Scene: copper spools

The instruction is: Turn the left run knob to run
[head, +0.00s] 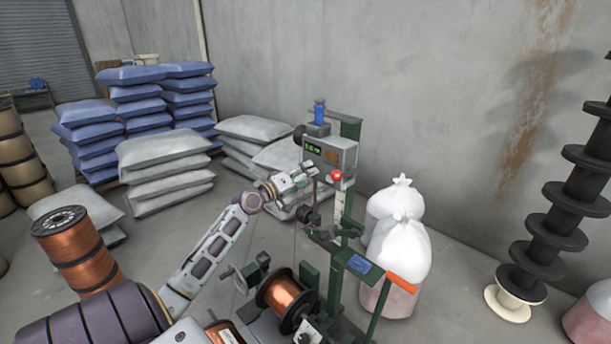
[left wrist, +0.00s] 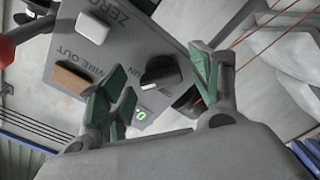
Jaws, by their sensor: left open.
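My left gripper (head: 306,172) reaches up to the grey control box (head: 332,153) on the green winding machine. In the left wrist view, its open fingers with green pads (left wrist: 162,88) stand on either side of a black knob (left wrist: 162,72) on the box's grey panel. The knob has a light pointer mark, and "RUN" lettering shows near it. The fingers look apart from the knob, with nothing held; the remaining distance is hard to judge. In the head view the knob is hidden or too small to see. My right gripper is not in view.
A red button (head: 336,175) sits on the box. The panel also has a white button (left wrist: 92,27), a tan button (left wrist: 71,80) and a lit green indicator (left wrist: 141,114). A copper spool (head: 285,295) sits low on the machine.

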